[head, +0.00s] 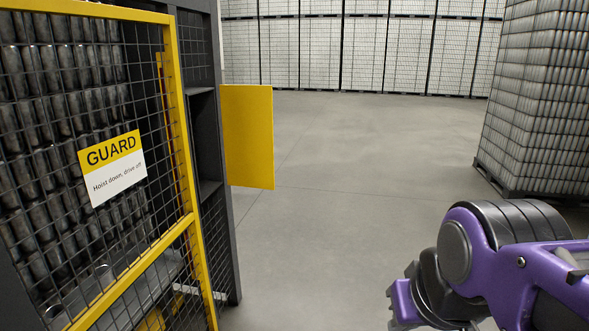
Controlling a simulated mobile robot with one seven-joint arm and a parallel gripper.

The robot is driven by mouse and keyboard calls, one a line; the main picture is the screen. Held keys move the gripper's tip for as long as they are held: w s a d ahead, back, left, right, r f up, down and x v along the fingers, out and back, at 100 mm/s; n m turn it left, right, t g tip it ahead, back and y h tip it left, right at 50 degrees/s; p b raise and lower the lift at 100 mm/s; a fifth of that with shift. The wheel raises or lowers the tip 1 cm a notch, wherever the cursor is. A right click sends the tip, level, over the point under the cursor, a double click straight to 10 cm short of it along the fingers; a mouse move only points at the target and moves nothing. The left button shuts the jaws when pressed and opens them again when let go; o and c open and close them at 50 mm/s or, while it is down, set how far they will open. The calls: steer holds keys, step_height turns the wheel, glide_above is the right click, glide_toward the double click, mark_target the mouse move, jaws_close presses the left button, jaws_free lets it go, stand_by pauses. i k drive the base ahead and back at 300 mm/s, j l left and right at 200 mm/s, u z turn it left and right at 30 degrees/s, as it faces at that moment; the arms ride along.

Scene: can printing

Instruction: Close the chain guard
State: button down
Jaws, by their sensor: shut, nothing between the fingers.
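A flat yellow panel (248,137) stands out from the right edge of a dark grey machine post, beside an open dark recess (204,135) of about the same height. It looks like the chain guard, swung open. No chain can be made out in the recess. A yellow-framed mesh guard (174,120) with a sign reading "GUARD, Hoist down, drive off" (112,167) stands to the left of the post. My purple and black arm comes in at the lower right, well apart from the panel.
Stacked cans (60,100) show behind the mesh at left. A tall wrapped pallet of cans (540,100) stands at the right. More pallet stacks (360,50) line the back. The grey floor (350,150) between the machine and the right pallet is clear.

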mark_target(247, 114)
steer(key=i+l+z, duration=0.1)
steer(key=i+z, duration=0.25)
steer(key=i, duration=0.75)
steer(key=i+u, duration=0.2)
steer(key=i, duration=0.35)
steer(key=i+l+u, duration=0.2)
steer(key=i, duration=0.35)
steer(key=j, duration=0.1)
